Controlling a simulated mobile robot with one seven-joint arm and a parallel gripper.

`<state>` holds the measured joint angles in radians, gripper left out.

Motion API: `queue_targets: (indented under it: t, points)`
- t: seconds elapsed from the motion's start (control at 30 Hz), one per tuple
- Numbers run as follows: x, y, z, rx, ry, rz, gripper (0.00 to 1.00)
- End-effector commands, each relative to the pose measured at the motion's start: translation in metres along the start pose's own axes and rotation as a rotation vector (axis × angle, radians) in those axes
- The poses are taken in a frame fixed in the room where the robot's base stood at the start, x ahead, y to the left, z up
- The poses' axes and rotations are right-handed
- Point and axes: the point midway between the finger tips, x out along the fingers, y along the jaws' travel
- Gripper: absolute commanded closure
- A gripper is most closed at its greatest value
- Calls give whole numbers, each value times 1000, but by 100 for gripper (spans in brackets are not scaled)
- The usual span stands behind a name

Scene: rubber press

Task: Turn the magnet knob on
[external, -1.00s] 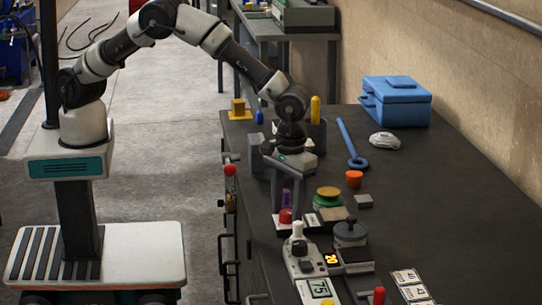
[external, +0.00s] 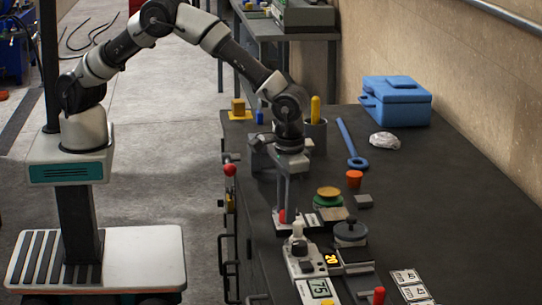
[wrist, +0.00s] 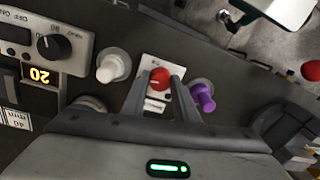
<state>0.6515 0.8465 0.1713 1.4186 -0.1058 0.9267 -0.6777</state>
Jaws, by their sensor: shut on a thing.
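The red knob (wrist: 160,77), which I take to be the magnet knob, sits on a small white labelled plate (wrist: 154,104) in the wrist view. My gripper (wrist: 160,82) points down at it with one finger on each side, closed on the knob. In the external view my gripper (external: 287,217) stands over the bench's near left part, and only a sliver of the red knob (external: 282,215) shows beside the fingers. The label's print is too small to read.
A purple object (wrist: 203,97) stands close to the right finger, and a white knob-topped piece (wrist: 110,66) is to the left. A control box with a black dial (wrist: 54,47) lies farther left. A green-and-yellow round piece (external: 328,196) stands right of my gripper.

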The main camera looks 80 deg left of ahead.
Motion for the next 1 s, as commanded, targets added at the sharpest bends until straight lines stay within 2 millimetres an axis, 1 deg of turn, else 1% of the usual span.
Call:
queue_targets:
  t: [0.7, 1.0]
  points:
    - [1, -1, 1, 679, 40, 1, 95]
    - [0, -2, 1, 932, 56, 1, 95]
